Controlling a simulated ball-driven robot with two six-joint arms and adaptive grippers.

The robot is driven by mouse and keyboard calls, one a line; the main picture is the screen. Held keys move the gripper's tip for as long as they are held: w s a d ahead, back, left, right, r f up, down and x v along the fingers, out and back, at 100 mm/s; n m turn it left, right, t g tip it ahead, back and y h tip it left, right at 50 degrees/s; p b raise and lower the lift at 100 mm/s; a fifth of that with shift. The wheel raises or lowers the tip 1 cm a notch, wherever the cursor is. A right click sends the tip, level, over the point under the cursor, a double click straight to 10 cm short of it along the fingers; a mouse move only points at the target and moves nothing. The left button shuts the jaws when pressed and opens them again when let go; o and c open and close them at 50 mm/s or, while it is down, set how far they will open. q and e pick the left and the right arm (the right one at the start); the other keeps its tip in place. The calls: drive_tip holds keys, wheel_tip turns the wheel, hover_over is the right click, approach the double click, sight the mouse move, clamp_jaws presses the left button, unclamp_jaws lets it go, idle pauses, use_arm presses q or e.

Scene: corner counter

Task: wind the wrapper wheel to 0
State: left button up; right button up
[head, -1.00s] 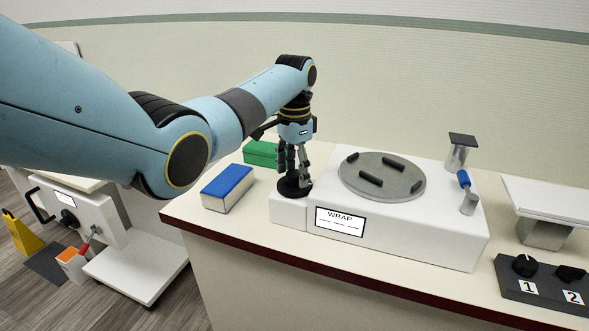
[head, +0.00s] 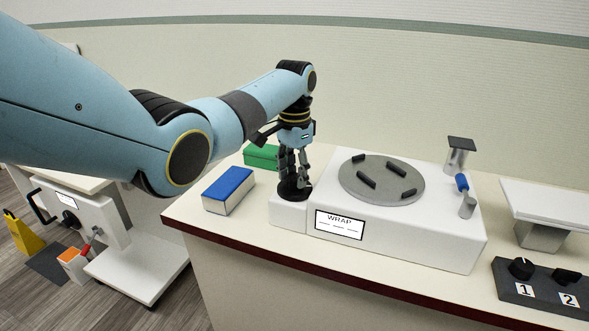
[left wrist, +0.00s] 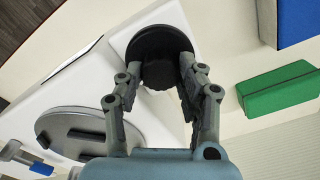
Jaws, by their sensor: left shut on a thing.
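The wrapper (head: 400,232) is a low white box with a screen marked WRAP (head: 339,225) that shows dashes and no readable number. Its wheel is a black round disc with a knob (head: 290,194) on the small block at its left end, and it also shows in the left wrist view (left wrist: 158,42). My left gripper (head: 293,180) points down from above and is shut on the wheel's knob. In the left wrist view its fingers (left wrist: 158,85) reach the knob from both sides and hide part of it. My right gripper is not in view.
A grey turntable (head: 382,181) with several black bars tops the wrapper. A post with a blue part (head: 462,182) stands at its right. A blue-topped block (head: 228,187) and a green block (head: 261,156) lie left of the wheel. Numbered knobs (head: 521,267) are at the right.

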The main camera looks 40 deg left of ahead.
use_arm(q)
drive_tip(key=n+p, duration=0.2)
drive_tip(key=shift+r+n, duration=0.2)
drive_tip(key=shift+n, duration=0.1)
drive_tip(key=n+p, duration=0.2)
drive_tip(key=n, duration=0.1)
drive_tip(key=shift+n, duration=0.3)
drive_tip(key=n+p, duration=0.1)
drive_tip(key=n, duration=0.2)
drive_tip(key=shift+n, duration=0.3)
drive_tip(key=shift+f+n+p, duration=0.15)
drive_tip(key=shift+n+p, duration=0.55)
drive_tip(key=shift+n, duration=1.2)
drive_tip(key=o, duration=1.2)
drive_tip(key=shift+c, duration=0.2)
